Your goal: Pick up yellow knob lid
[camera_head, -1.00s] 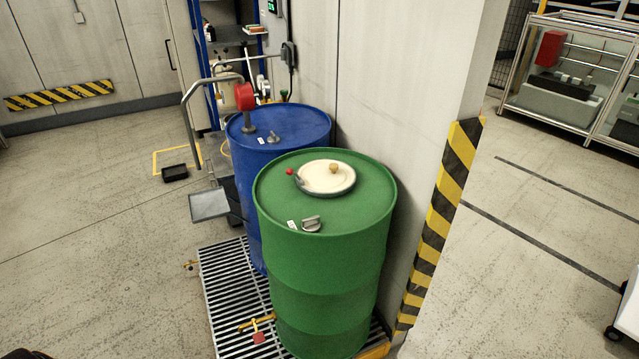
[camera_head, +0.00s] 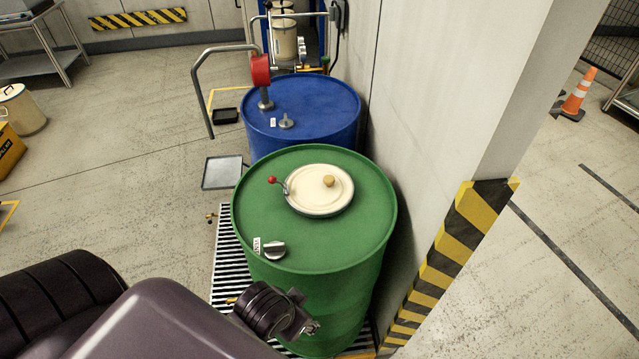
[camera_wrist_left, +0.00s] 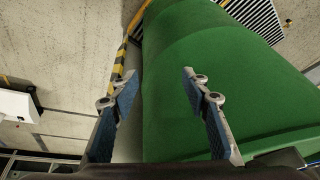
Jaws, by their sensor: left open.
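The cream round lid (camera_head: 319,188) with a small yellow-tan knob (camera_head: 328,181) lies on top of the green drum (camera_head: 290,228). A lever with a red ball (camera_head: 272,180) sits at the lid's left edge. My left arm comes in from the lower left, and its gripper (camera_head: 312,326) is low in front of the green drum, below and apart from the lid. In the left wrist view my left gripper (camera_wrist_left: 155,88) is open and empty, with the green drum's side (camera_wrist_left: 205,75) behind its fingers. The lid is not in that view. My right gripper is not in view.
A blue drum (camera_head: 315,108) with a red-headed fitting stands behind the green drum. A wall corner with a striped guard (camera_head: 452,250) is close on the right. A metal cap (camera_head: 274,250) is on the green drum's near top. Open floor lies to the left.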

